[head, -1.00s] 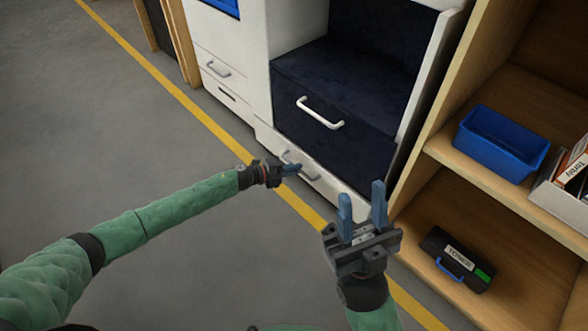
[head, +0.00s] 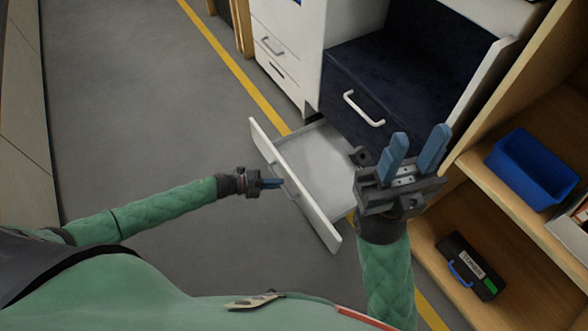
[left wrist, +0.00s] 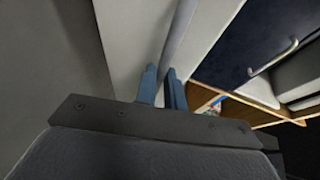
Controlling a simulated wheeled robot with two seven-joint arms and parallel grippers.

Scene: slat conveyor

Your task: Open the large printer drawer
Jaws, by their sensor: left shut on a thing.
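The large printer drawer (head: 318,167) is the white bottom drawer. In the head view it stands pulled well out, its light grey inside showing, with a dark object (head: 359,156) near its right side. My left gripper (head: 273,184) is at the drawer's front and shut on its handle (head: 291,189). In the left wrist view the pale handle bar (left wrist: 181,40) runs between the blue fingers (left wrist: 162,88). My right gripper (head: 416,152) is open and empty, raised in front of the printer, and hides part of the drawer's right side.
Above the drawer is a dark blue front (head: 375,85) with a white handle. Wooden shelves at the right hold a blue bin (head: 532,168) and a black toolbox (head: 469,264). Grey floor (head: 150,110) is clear at the left.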

